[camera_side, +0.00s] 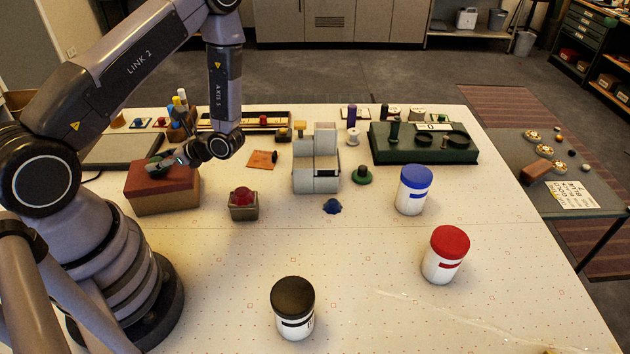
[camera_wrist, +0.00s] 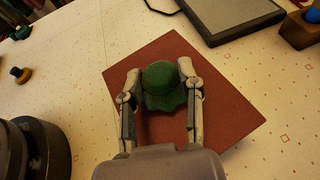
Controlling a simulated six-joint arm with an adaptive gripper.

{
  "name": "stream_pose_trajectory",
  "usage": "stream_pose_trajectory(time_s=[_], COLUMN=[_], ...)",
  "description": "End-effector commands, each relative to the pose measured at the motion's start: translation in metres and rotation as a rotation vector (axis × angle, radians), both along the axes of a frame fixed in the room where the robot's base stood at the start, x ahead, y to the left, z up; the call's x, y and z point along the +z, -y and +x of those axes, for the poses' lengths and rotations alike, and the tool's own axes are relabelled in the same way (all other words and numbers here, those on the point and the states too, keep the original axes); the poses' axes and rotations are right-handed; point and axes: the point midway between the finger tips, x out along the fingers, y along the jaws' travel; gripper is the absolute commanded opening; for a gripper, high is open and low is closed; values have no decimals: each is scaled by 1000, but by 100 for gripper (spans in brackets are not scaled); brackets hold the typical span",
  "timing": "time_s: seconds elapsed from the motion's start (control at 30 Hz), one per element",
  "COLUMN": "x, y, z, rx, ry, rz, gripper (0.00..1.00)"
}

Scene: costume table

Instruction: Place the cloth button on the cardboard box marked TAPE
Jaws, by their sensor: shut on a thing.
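My gripper (camera_wrist: 160,78) is shut on a green domed cloth button (camera_wrist: 163,86) with a wavy lower rim, one finger on each side. In the side view my gripper (camera_side: 168,161) and the dark green button (camera_side: 157,166) are over the top of a reddish-brown box (camera_side: 165,198) at the left of the table. The box's flat top (camera_wrist: 215,112) lies behind the button in the wrist view. I cannot tell whether the button touches the box top. No TAPE marking is readable on the box in either view.
A red-topped piece (camera_side: 243,203) stands right of the box, and a flat dark pad (camera_side: 118,149) lies behind it. A grey machine (camera_side: 316,172), a green-based piece (camera_side: 362,175) and lidded jars (camera_side: 412,192) stand farther right.

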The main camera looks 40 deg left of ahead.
Motion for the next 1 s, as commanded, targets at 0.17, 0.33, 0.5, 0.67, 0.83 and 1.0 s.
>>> stream_pose_trajectory(time_s=[0.17, 0.33, 0.5, 0.67, 0.83, 1.0], x=[-9, -9, -12, -12, -12, -9], y=[0, 0, 0, 0, 0, 0], z=[0, 0, 0, 0, 0, 0], rx=[-1, -1, -1, -1, -1, -1], ry=[1, 1, 1, 1, 1, 2], rz=[-1, -1, -1, -1, -1, 0], gripper=[8, 8, 41, 62, 62, 62])
